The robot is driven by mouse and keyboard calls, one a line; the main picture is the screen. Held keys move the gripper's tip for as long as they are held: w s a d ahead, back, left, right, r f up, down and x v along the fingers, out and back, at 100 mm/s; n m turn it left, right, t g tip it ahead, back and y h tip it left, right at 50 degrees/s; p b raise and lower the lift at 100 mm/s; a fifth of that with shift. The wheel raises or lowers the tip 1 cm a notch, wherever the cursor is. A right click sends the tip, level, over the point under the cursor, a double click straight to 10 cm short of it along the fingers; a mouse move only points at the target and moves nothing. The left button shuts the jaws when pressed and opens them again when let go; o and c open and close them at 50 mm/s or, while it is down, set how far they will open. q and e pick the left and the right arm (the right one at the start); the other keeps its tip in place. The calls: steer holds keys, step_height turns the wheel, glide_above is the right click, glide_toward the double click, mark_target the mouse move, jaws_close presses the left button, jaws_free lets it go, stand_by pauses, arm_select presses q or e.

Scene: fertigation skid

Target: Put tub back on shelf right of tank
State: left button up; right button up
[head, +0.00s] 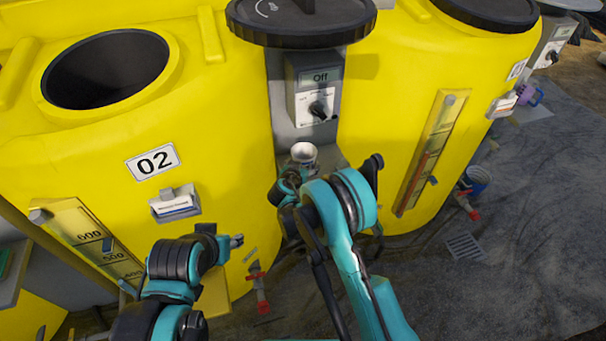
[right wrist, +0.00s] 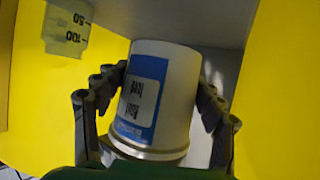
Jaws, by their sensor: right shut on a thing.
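The white tub (right wrist: 160,95) has a blue and white label and sits between the two fingers of my right gripper (right wrist: 158,105), which is shut on it. In the head view the tub's pale round top (head: 303,151) shows just above the right gripper (head: 296,178), whose fingers are mostly hidden by my arm. The tub is at a grey shelf (head: 327,154) below the control box, right of yellow tank 02 (head: 215,120). I cannot tell whether it touches the shelf. My left gripper (head: 236,241) is empty in front of tank 02; its opening is unclear.
A grey control box (head: 314,90) reading "Off" stands behind the tub. A black lid (head: 300,22) overhangs it. A second yellow tank (head: 395,100) is on the right. Red-handled valves (head: 259,280) sit low.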

steer(key=shift+w+a+f, duration=0.2)
steer(key=shift+w, duration=0.1)
steer(key=shift+f, duration=0.2)
step_height(320, 180, down, 4)
steer(key=shift+r+b, duration=0.15)
steer(key=shift+b, duration=0.95)
steer(key=shift+r, duration=0.1)
steer(key=o, duration=1.5)
